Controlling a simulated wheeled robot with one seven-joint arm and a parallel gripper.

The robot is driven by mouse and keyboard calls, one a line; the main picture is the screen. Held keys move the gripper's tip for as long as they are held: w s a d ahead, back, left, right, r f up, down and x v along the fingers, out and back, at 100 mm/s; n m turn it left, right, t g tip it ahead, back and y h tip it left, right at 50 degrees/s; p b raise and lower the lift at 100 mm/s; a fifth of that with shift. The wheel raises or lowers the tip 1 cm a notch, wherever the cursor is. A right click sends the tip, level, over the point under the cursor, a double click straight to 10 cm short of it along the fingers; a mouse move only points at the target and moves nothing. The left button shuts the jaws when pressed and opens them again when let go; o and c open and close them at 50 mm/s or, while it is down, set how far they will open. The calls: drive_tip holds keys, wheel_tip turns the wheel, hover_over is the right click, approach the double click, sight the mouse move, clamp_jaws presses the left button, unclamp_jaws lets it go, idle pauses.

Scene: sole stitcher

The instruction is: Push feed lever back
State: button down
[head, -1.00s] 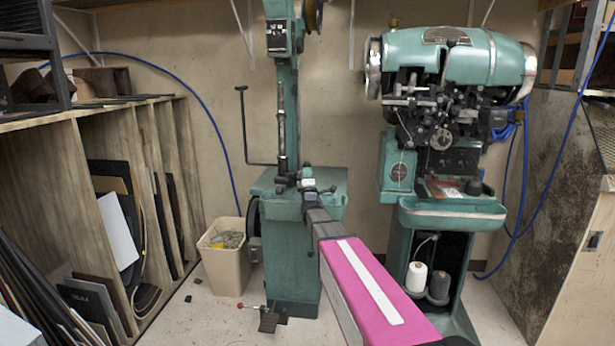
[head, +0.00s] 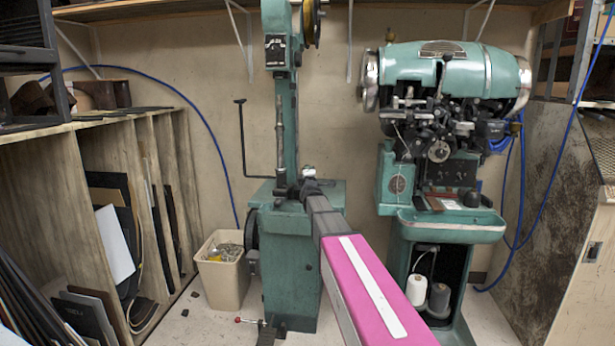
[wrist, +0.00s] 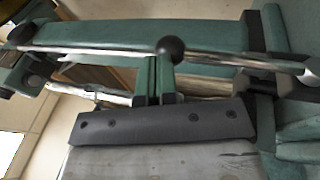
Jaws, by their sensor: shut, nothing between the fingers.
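A black ball knob (wrist: 170,48), which looks like the feed lever's end, shows against a chrome rod in the wrist view. I cannot make the lever out in the head view. The green stitcher (head: 287,255) stands straight ahead with its tall column. My gripper (head: 310,181) is at the machine's top surface, at the far end of my arm, and its fingers are hard to see there. In the wrist view my gripper (wrist: 158,80) looks shut and empty, close to the knob. I cannot tell whether it touches.
A second green machine (head: 455,70) stands to the right. A beige bin (head: 222,278) is at the left of the stitcher. A wooden rack (head: 60,170) with sheets fills the left side. A thin black crank rod (head: 243,140) rises beside the column.

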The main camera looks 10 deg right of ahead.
drive_tip(key=shift+d+f+x, duration=0.1)
drive_tip(key=shift+d+x, duration=0.05)
drive_tip(key=shift+x, duration=0.7)
drive_tip(key=shift+d+f+x, duration=0.1)
drive_tip(key=shift+d+x, duration=0.1)
drive_tip(key=shift+x, duration=0.65)
